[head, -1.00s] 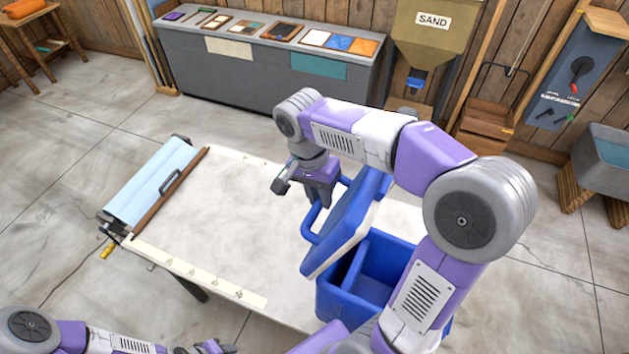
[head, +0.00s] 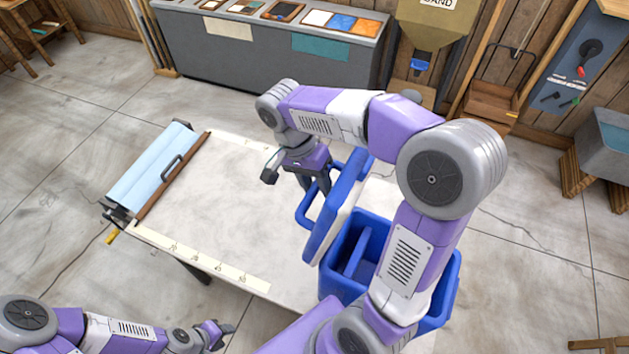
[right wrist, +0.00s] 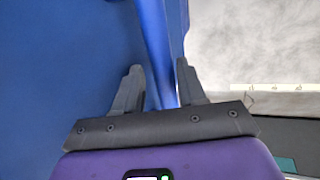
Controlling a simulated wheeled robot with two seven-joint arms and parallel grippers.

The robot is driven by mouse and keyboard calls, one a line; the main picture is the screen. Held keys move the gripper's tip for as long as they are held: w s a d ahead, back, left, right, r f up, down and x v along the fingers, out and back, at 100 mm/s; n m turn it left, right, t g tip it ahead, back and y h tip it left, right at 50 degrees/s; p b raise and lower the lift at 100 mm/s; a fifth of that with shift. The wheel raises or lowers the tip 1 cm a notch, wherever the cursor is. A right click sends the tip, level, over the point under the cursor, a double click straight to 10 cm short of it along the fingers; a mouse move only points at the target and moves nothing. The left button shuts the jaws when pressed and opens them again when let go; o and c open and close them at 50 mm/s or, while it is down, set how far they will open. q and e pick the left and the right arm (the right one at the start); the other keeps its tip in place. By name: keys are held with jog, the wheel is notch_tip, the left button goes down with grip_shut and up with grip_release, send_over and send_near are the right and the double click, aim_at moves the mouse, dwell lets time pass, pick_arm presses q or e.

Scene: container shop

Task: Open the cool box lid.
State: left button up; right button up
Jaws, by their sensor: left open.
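The blue cool box (head: 446,290) stands at the right end of the table, and its inside shows. Its lid (head: 341,205), blue with a pale inner face, is raised steeply on the left side of the box. A blue loop handle (head: 306,211) sticks out left of the lid. My right gripper (head: 318,190) is at the far part of this handle. In the right wrist view, the fingers (right wrist: 160,88) stand on either side of a blue bar, close against it. My left gripper (head: 222,334) is open and empty at the lower left, away from the box.
The pale table top (head: 215,205) is mostly clear left of the box. A roller with light blue sheet (head: 152,165) lies at its left end, and a marked strip (head: 200,258) runs along the front edge. A grey counter (head: 220,62) stands behind.

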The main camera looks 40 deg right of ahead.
jog(key=shift+w+r, duration=0.1)
jog(key=shift+r, duration=0.15)
jog(key=v, duration=0.7)
dwell(0.3)
jog(key=shift+w+r, duration=0.2)
jog(key=w+a+r, duration=0.1)
jog(key=w+a, duration=0.2)
jog(key=w, duration=0.4)
jog(key=shift+w+a+r+p, duration=0.2)
jog(key=shift+a+r+p, duration=0.1)
jog(key=shift+a+r, duration=0.1)
dwell(0.4)
jog(key=shift+c, duration=0.2)
